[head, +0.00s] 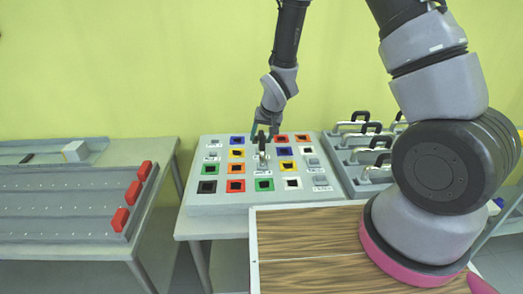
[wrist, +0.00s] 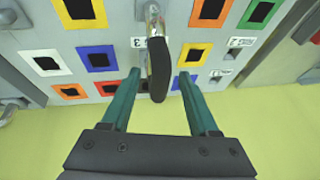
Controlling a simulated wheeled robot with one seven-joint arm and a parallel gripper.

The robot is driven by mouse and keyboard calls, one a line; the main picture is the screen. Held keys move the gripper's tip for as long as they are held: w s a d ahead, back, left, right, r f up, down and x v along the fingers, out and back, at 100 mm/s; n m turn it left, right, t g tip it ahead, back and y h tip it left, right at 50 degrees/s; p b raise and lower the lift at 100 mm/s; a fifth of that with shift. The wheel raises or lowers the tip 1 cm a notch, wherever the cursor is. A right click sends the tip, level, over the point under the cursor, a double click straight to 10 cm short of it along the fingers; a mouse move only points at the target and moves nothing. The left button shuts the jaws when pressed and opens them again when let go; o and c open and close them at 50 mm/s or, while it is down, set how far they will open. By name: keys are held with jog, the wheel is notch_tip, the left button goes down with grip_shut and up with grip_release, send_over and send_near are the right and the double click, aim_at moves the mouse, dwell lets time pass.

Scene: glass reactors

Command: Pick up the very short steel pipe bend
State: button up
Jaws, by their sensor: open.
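A short bent steel piece with a black grip (wrist: 158,70) stands up from the square-holed panel. It also shows in the head view as a small dark and steel shape (head: 262,147). I take it for the pipe bend, though its full shape is partly hidden. My gripper (head: 265,129) is open above the back part of the panel. In the wrist view its two teal fingers (wrist: 160,76) are spread on either side of the black grip, with a gap on each side. The fingers appear not to touch it.
The grey panel (head: 223,204) has several colour-framed square holes. A rack at right holds several similar black-gripped bends (head: 352,117). A wooden surface (head: 305,245) is in front. A table at left carries red blocks (head: 133,193) and a pale box (head: 75,151). A yellow-green wall stands behind.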

jog(key=shift+w+f, duration=0.1)
jog(key=shift+f, duration=0.1)
grip_shut()
dwell(1.3)
